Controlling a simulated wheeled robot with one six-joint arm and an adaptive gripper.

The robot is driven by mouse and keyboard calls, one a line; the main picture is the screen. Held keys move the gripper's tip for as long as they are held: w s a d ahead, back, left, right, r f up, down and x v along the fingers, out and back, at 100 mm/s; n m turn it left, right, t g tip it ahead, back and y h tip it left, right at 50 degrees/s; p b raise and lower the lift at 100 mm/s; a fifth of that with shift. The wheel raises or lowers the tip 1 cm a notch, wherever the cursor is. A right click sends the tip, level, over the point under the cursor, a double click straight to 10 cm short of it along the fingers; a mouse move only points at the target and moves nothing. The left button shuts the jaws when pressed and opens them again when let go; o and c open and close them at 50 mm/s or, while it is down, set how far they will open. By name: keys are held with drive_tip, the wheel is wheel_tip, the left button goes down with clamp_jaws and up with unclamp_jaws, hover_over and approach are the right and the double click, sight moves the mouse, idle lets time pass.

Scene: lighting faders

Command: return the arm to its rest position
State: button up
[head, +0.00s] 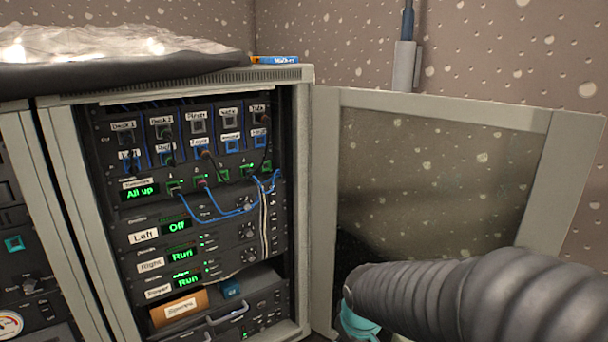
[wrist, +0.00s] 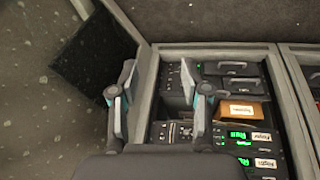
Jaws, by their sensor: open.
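My arm (head: 460,300) comes in from the lower right of the head view, in front of the cabinet's open door. A teal part of it shows at its left end; the fingertips are hidden there. In the wrist view my gripper (wrist: 158,85) is open, its two fingers wide apart with nothing between them. The equipment rack (head: 190,190) lies beyond the fingers, and the right finger overlaps its edge in the wrist view. The rack's displays read "All up", "Off" on the unit marked Left, and "Run" on the two units below.
The glazed cabinet door (head: 440,190) stands open to the right, close behind my arm. Blue cables (head: 228,213) loop across the rack front. An orange-brown labelled box (head: 180,307) sits low in the rack. Crumpled clear sheeting (head: 100,42) lies on top at the left.

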drive_tip(key=s+d+r+m+p, duration=0.3)
drive_tip(key=s+r, duration=0.4)
drive_tip(key=r, duration=0.2)
drive_tip(key=s+d+r+m+t+p, duration=0.1)
drive_tip(key=s+d+r+m+p, duration=0.1)
drive_tip(key=s+r, duration=0.5)
wheel_tip(320, 180, up, 2)
drive_tip(key=shift+s+d+r+m+t+p, duration=0.15)
drive_tip(key=shift+d+m+t+p, duration=0.2)
drive_tip(key=shift+d+p, duration=0.35)
